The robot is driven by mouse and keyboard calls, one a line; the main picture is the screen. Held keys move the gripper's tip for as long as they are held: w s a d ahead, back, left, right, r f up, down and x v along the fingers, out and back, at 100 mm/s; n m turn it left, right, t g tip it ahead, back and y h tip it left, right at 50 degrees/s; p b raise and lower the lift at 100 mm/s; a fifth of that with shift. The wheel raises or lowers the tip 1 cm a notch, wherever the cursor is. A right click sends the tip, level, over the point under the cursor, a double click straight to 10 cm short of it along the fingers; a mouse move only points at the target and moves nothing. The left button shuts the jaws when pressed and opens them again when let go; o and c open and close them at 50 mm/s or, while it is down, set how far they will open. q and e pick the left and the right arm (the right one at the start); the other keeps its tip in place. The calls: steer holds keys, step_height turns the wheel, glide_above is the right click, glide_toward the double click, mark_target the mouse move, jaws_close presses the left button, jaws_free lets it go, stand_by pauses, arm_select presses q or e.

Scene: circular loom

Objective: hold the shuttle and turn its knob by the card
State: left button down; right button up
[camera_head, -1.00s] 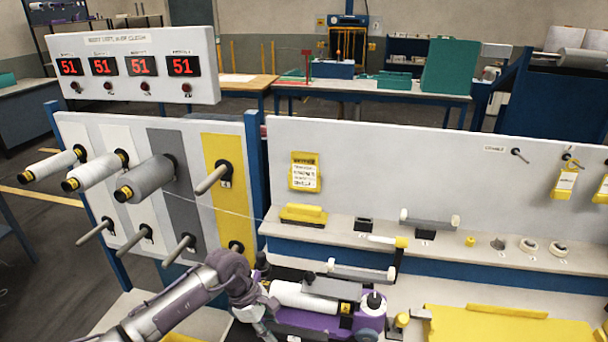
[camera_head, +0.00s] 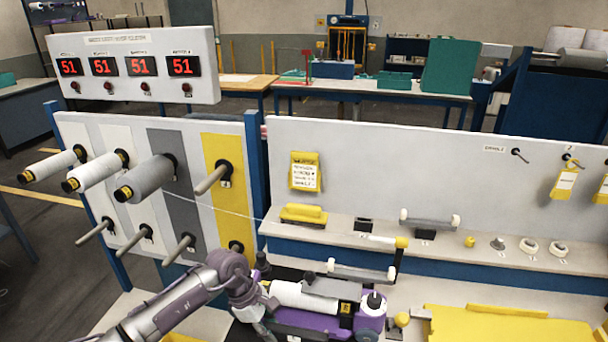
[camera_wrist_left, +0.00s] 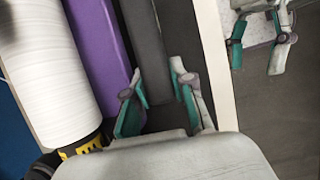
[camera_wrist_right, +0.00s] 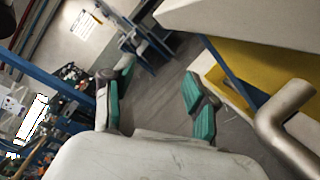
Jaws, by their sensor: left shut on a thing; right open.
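The shuttle has a purple body (camera_head: 310,319) with a white roll (camera_head: 290,293) and a black knob (camera_head: 374,300) on its right end. In the left wrist view the white roll (camera_wrist_left: 45,75) and purple side (camera_wrist_left: 98,45) lie left of my left gripper (camera_wrist_left: 163,112). That gripper is shut on a dark grey bar of the shuttle (camera_wrist_left: 150,40). The yellow-edged card (camera_head: 304,171) hangs on the white wall panel; its print is too small to read. My right gripper (camera_wrist_right: 155,95) is open and empty, away from the shuttle. It also shows in the left wrist view (camera_wrist_left: 260,42).
A ledge behind the shuttle carries a yellow block (camera_head: 303,213), a grey roller (camera_head: 430,220) and several small parts. A yellow tray (camera_head: 500,326) lies at front right. Spools on pegs (camera_head: 145,178) stick out at left. A thread runs from there toward the ledge.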

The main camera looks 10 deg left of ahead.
steer(key=a+r+n+g+y, duration=0.25)
steer(key=r+n+g, duration=0.45)
steer(key=r+n, duration=0.45)
steer(key=n+t+h, duration=0.3)
steer(key=n+h, duration=1.6)
steer(key=n, duration=0.2)
glide_toward(375, 298)
steer(key=shift+m, duration=0.25)
step_height(375, 298, down, 5)
steer(key=shift+f, duration=0.1)
steer(key=m, duration=0.3)
steer(key=shift+m, duration=0.4)
steer(key=m, duration=0.8)
steer(key=shift+m, duration=0.3)
steer(key=m, duration=0.3)
steer(key=shift+m, duration=0.4)
steer(key=shift+f+m, duration=0.3)
steer(key=shift+m, duration=0.2)
step_height(375, 298, down, 4)
steer(key=shift+w+r, duration=0.1)
steer(key=shift+w, duration=0.05)
